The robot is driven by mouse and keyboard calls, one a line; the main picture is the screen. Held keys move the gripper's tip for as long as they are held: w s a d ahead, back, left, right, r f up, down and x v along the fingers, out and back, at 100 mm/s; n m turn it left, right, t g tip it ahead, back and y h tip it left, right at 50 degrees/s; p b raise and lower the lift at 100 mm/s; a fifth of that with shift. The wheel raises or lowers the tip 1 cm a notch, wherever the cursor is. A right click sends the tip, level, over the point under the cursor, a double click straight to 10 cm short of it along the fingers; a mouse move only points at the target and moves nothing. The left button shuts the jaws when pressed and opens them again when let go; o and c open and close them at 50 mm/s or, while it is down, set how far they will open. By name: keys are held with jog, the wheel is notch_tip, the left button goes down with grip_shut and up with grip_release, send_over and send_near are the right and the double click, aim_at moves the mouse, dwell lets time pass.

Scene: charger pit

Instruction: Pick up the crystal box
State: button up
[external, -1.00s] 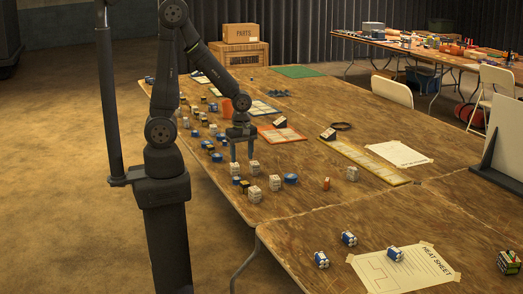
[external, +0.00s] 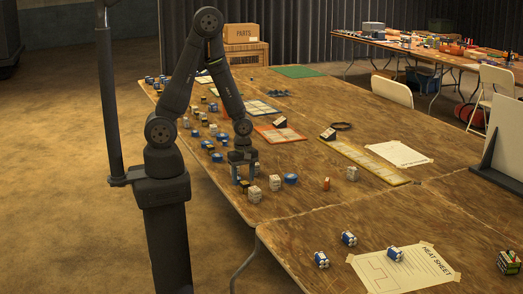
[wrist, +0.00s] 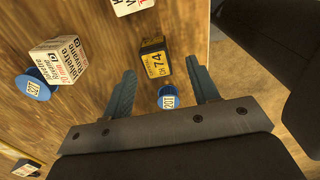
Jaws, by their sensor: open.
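A small black and yellow box marked CH 74 (wrist: 155,62), which looks like the crystal box, stands on the table in the wrist view. My gripper (wrist: 161,69) is open and empty, with one blue-grey finger on each side of the space just below this box in the picture. The box appears around the fingertip line; I cannot tell whether it is fully between the fingers. In the external view my gripper (external: 244,172) points down low over the table's near-left part, among small boxes.
In the wrist view, a blue round piece with a white label (wrist: 168,98) lies between the fingers. A white printed box (wrist: 60,58) and another blue round piece (wrist: 33,86) are to the left. White boxes (external: 254,194) stand close by. The wooden table's edge is near.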

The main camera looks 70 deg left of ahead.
aim_at(244, 182)
jog(key=shift+w+f, duration=0.15)
jog(key=shift+f, duration=1.65)
jog(key=c, duration=1)
